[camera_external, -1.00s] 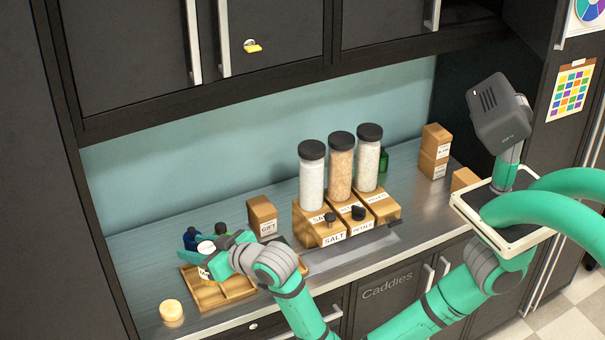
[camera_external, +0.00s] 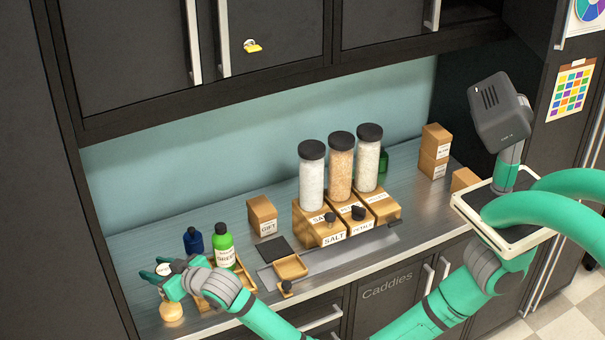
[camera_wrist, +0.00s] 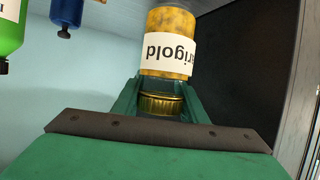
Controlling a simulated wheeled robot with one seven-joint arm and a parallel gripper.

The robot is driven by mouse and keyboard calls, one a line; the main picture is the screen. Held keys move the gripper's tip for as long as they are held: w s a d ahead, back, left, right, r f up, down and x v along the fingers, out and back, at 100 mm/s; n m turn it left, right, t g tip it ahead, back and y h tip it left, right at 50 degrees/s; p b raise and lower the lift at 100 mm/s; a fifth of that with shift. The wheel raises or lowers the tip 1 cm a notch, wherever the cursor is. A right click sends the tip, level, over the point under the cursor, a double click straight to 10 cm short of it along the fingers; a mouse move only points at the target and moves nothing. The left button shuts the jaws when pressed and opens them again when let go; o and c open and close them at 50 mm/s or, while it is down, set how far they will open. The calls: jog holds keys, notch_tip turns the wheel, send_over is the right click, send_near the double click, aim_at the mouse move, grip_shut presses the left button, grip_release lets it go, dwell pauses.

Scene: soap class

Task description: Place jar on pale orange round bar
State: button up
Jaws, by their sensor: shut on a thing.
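The jar (camera_wrist: 170,45) has a white label reading "Marigold", yellow contents and a gold lid; it appears inverted in the wrist view. My gripper (camera_wrist: 158,100) is shut on it, with the fingers either side of the lid end. In the external view my gripper (camera_external: 168,278) is at the counter's left end, and only a pale part of the jar (camera_external: 163,268) shows. The pale orange round bar (camera_external: 172,313) lies on the counter directly below my gripper in the picture. My gripper hides the jar's lower part there, so I cannot tell whether jar and bar touch.
A wooden caddy (camera_external: 237,291) stands right of my gripper, with a green bottle (camera_external: 224,250) in it and a blue bottle (camera_external: 193,241) near it. A gift box (camera_external: 262,216) and tall dispensers (camera_external: 340,168) stand farther right.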

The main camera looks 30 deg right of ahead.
jog(key=shift+w+a+f, duration=0.2)
jog(key=shift+f, duration=0.6)
jog(key=shift+w+a+f, duration=0.15)
jog(key=shift+f, duration=0.6)
jog(key=shift+w+a+f, duration=0.2)
jog(key=shift+f, duration=0.6)
jog(key=shift+f, duration=0.15)
jog(key=o, duration=1.3)
jog(key=v, duration=1.2)
